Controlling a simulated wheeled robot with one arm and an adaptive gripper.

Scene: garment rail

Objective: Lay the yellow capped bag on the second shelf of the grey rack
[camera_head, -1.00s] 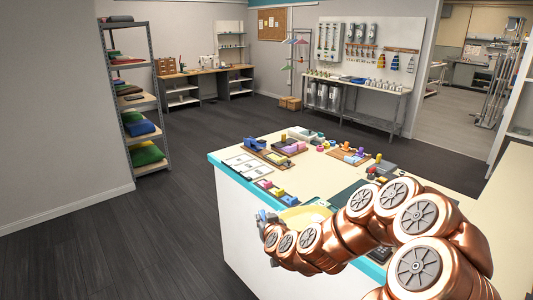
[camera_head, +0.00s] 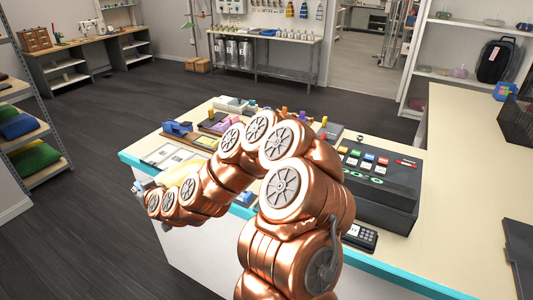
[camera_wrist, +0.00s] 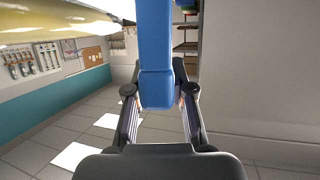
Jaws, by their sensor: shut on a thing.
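My gripper (camera_wrist: 158,98) is shut on this blue part. In the head view my gripper (camera_head: 141,190) is small, beyond the left corner of the table. The grey rack (camera_head: 57,135) is cut off at the left edge, with only its right side and lower shelves showing.
The table (camera_head: 455,130) holds several coloured blocks, a dark box (camera_head: 385,185) and a black basket (camera_head: 518,122). Folded green cloth (camera_head: 32,158) and blue cloth (camera_head: 18,124) lie on rack shelves. Dark floor (camera_head: 95,160) between rack and table is clear.

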